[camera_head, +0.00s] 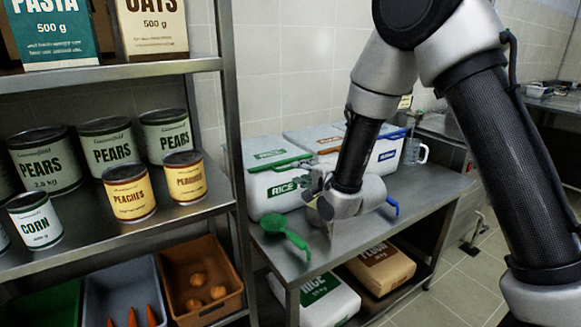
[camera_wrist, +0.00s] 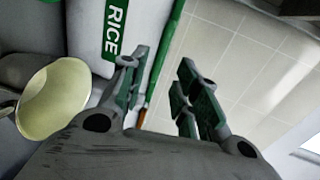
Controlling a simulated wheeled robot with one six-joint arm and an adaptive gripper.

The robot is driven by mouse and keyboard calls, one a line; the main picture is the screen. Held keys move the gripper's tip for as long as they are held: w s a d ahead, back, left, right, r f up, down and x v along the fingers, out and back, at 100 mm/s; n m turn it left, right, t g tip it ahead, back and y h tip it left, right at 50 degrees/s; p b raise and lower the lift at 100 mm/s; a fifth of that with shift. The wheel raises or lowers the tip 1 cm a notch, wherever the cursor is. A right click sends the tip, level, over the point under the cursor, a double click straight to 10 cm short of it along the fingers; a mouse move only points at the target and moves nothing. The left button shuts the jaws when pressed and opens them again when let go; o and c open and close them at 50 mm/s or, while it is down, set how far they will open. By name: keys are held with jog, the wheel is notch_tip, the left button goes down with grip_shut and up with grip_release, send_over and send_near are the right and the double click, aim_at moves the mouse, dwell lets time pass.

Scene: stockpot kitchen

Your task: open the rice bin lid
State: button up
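The rice bin (camera_head: 274,192) is white with a green RICE label and stands on the steel table. Its lid (camera_head: 272,152) lies flat and looks closed, with a green strip along the front edge. The bin also shows at the upper left of the wrist view (camera_wrist: 85,35), with its green strip (camera_wrist: 165,50) running toward the fingers. My gripper (camera_head: 308,184) is at the bin's front right corner, partly hidden by its own wrist. In the wrist view, my gripper (camera_wrist: 163,88) has its fingers apart, with the strip's end seen between them. Whether they touch it is unclear.
An orange-trimmed bin (camera_head: 318,138) and a blue-trimmed bin (camera_head: 388,150) stand right of the rice bin. A green scoop (camera_head: 287,234) lies at the table's front left, a blue scoop (camera_head: 392,204) further right. A steel shelf (camera_head: 226,110) with cans stands close on the left.

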aim_at(291, 168)
jog(key=x, duration=0.7)
jog(key=shift+w+a+f, duration=0.15)
jog(key=shift+w+f, duration=0.05)
grip_shut()
